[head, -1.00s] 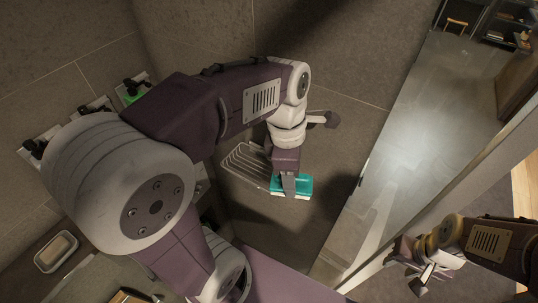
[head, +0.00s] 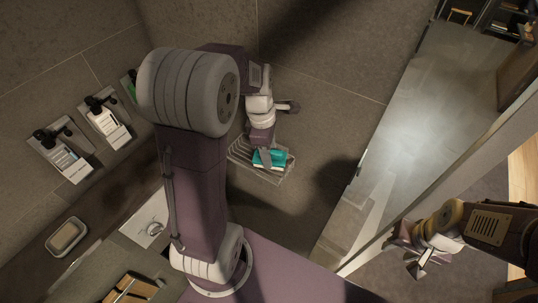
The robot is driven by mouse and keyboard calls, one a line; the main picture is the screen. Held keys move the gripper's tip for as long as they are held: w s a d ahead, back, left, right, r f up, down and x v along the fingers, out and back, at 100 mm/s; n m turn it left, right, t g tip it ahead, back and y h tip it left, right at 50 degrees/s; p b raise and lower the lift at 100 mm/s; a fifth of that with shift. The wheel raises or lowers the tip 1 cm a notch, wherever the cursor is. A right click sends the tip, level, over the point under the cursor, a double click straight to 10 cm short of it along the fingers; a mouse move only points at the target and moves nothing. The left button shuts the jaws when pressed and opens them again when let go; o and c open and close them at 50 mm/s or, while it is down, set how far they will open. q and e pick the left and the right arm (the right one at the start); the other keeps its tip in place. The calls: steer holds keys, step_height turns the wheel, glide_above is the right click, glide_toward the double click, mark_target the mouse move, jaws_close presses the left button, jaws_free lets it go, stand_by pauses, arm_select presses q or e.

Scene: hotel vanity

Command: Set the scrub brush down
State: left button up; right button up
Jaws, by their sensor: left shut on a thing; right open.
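The scrub brush (head: 270,158) is teal with pale bristles below. My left gripper (head: 265,158) is shut on it from above. The brush is over the wire basket (head: 262,174) fixed at the wall; I cannot tell whether it touches the basket's bottom. The fingers hide part of the brush. My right gripper (head: 416,258) is open and empty at the lower right, away from the brush.
A soap dish (head: 67,236) with a bar sits at lower left. Wall dispensers (head: 61,150) hang at left. A wooden tray (head: 130,290) lies at the bottom. A glass panel (head: 400,140) stands right of the basket.

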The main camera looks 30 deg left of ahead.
arm_select(q)
step_height(320, 180, down, 3)
steer(key=shift+d+r, duration=0.1)
steer(key=shift+w+f, duration=0.25)
steer(key=shift+f, duration=0.05)
steer(key=shift+s+f, duration=0.15)
steer(key=shift+s, duration=0.05)
steer(key=o, duration=1.3)
steer(key=shift+o, duration=1.1)
steer(key=shift+w, duration=0.1)
steer(key=r, duration=0.4)
steer(key=a+r, duration=0.1)
steer(key=r, duration=0.7)
steer(key=shift+s+a+r, duration=0.25)
